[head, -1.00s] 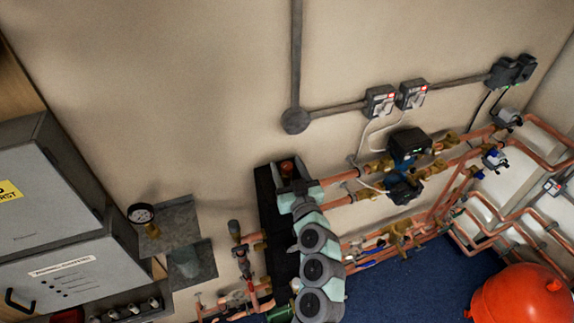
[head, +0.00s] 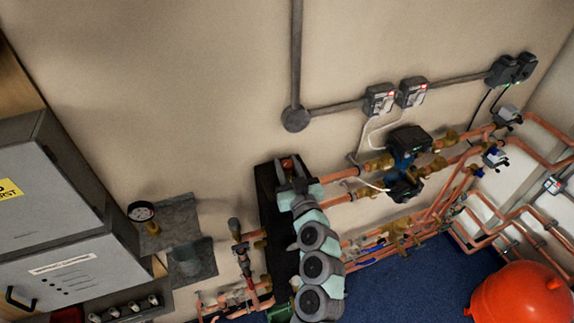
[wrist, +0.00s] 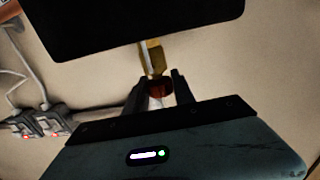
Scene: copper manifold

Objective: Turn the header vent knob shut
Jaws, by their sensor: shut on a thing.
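The header vent knob (wrist: 160,88) is a small dark red cap on a brass vent stem (wrist: 152,58) in the wrist view. My gripper (wrist: 161,84) has its two black fingers on either side of the knob and is shut on it. In the head view the reddish knob (head: 287,163) shows at the top of the black header (head: 268,215). My grey-green arm comes up from below in front of the header and hides part of it. I cannot tell the knob's turn angle.
Copper pipes (head: 338,175) and a dark pump (head: 408,140) lie right of the header. A pressure gauge (head: 141,211) and grey cabinets (head: 60,200) stand left. A red vessel (head: 522,295) is at lower right. The wall above is mostly clear.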

